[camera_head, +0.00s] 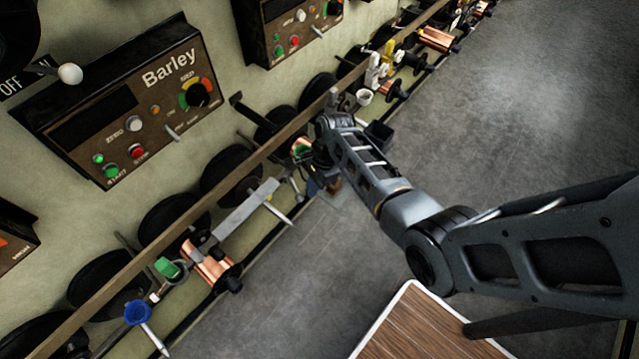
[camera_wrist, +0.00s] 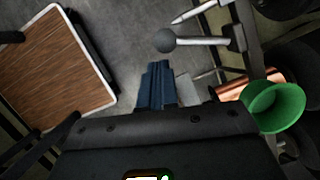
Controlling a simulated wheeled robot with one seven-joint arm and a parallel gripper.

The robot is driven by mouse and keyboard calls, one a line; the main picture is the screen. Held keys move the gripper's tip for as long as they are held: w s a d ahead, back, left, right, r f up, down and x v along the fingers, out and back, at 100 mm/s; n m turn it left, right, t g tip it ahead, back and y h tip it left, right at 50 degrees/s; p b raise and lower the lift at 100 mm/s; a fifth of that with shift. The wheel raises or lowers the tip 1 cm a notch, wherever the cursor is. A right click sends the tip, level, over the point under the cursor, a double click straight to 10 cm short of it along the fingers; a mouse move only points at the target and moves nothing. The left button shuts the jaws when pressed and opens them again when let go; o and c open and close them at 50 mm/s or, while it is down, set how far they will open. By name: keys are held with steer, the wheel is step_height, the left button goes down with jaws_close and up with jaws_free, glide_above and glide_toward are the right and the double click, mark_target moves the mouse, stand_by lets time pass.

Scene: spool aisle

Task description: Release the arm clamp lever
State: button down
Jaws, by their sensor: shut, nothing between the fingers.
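In the wrist view a grey lever with a dark ball knob (camera_wrist: 165,40) sticks out from the machine side, just beyond and slightly right of my fingertips. It looks apart from them. I cannot tell for certain that it is the arm clamp lever. My gripper (camera_wrist: 157,68) has blue fingers that are closed together and empty. In the head view my gripper (camera_head: 313,187) is low beside the winding row, partly hidden by my wrist. A green funnel (camera_wrist: 276,107) and a copper spool (camera_wrist: 256,84) lie right of the fingers.
A wooden rail (camera_head: 215,205) runs along the row. The Barley control panel (camera_head: 125,105) is on the wall. Another station with a blue funnel (camera_head: 137,312) and a copper spool (camera_head: 207,265) is at lower left. A wood-topped table (camera_head: 425,330) stands at the bottom. Grey floor is open at right.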

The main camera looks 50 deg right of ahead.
steer(key=shift+a, duration=0.4)
steer(key=shift+a, duration=0.2)
steer(key=shift+r, duration=0.1)
steer(key=p+v, duration=0.1)
steer(key=v, duration=0.6)
steer(key=shift+d+r, duration=0.3)
steer(key=shift+d, duration=0.1)
stand_by(0.4)
